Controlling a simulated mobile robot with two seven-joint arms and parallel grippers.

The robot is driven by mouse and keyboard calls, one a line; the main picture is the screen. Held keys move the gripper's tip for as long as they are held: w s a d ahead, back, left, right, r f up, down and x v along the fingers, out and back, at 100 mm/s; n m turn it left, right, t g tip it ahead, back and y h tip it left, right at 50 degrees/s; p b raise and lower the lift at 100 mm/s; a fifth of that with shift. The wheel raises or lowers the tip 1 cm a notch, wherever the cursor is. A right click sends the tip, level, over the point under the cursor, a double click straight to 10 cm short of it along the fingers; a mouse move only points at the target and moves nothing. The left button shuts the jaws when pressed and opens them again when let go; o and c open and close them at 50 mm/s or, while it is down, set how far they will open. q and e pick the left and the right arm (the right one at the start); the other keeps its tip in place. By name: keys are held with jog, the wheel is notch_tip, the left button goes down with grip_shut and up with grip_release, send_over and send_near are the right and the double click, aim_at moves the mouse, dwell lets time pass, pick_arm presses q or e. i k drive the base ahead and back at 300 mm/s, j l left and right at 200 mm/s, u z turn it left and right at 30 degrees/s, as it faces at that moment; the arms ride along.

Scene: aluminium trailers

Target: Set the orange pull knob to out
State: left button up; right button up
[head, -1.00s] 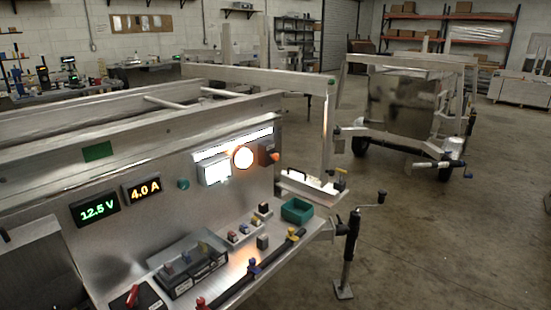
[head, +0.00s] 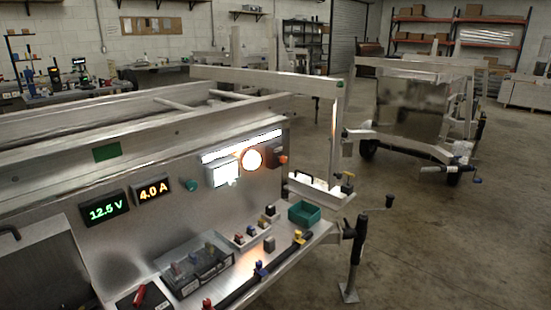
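A small orange knob (head: 283,160) sits at the right end of the upright aluminium panel (head: 150,225), on a dark mount. It is too small to tell whether it is in or out. A brightly lit round orange lamp (head: 251,159) is just left of it, and a lit white display (head: 224,174) is further left. Neither of my grippers shows in the head view.
Displays reading 12.5 V (head: 105,211) and 4.0 A (head: 152,190) are on the panel's left. A shelf below holds a clear-covered box (head: 194,270), small switches and a green tray (head: 305,213). A jack post (head: 354,260) stands right.

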aim_at(284, 160)
jog(key=i+l+u, duration=0.1)
jog(key=u, duration=0.65)
jog(key=i+l+u, duration=0.1)
jog(key=l+u, duration=0.15)
jog(key=l, duration=0.2)
jog(key=l+u, duration=0.3)
jog(key=l, duration=0.15)
jog(key=l+u, duration=0.15)
jog(key=l, duration=0.75)
